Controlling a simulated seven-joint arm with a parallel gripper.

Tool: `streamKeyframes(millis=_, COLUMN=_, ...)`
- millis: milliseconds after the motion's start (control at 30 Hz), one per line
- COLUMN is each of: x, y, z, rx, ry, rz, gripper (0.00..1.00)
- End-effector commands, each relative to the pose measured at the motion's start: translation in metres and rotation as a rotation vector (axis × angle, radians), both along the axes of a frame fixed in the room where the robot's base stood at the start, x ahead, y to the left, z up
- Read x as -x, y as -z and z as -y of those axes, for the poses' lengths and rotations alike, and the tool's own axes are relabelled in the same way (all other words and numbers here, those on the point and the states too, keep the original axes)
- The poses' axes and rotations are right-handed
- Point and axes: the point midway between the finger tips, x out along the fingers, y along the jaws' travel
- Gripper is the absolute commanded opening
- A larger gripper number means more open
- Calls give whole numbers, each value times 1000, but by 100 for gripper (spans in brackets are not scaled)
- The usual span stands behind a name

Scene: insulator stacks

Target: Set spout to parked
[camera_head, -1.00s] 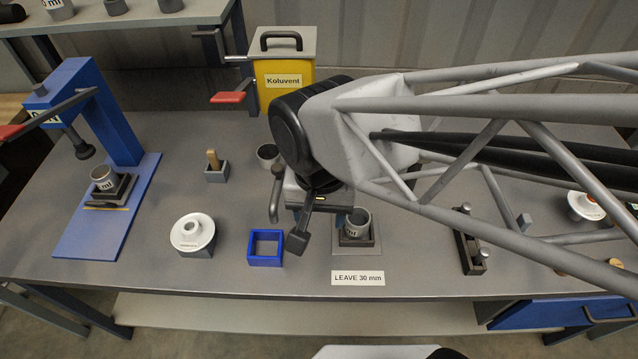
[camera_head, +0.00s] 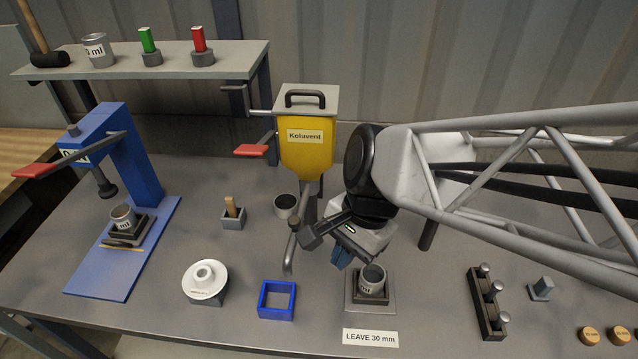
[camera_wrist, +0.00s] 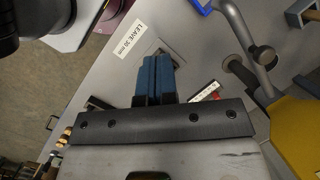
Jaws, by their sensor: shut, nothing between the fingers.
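The spout (camera_head: 289,250) is a grey bent pipe under the yellow Koluvent dispenser (camera_head: 307,157). Its down-turned end hangs near the blue square frame (camera_head: 263,301), left of the grey plate (camera_head: 351,304) that holds a cup (camera_head: 373,278). The spout also shows in the wrist view (camera_wrist: 243,30), at the upper right, beside the fingers. My gripper (camera_head: 341,257), with blue fingers, is shut and empty, right of the spout and apart from it, close above the cup and plate. In the wrist view the fingers (camera_wrist: 158,72) are together; the dispenser's yellow side shows at lower right.
A LEAVE 30 mm label (camera_head: 370,338) lies before the plate. A white-topped round piece (camera_head: 205,282) stands at left, beyond it a blue press (camera_head: 130,150). A dark cup (camera_head: 286,206) sits behind the spout. A peg rack (camera_head: 488,303) stands at right.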

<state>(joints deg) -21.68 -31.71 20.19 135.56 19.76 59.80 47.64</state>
Motion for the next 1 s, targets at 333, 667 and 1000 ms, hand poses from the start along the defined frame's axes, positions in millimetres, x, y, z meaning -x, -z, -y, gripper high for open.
streamKeyframes(millis=333, x=-30, y=-7, z=13, rx=-158, ry=366, rz=-136, gripper=0)
streamKeyframes(millis=667, x=-66, y=-20, z=32, rx=-328, ry=698, rz=-257, gripper=0)
streamKeyframes(millis=1000, x=-92, y=-31, z=50, rx=-456, ry=910, rz=-337, gripper=0)
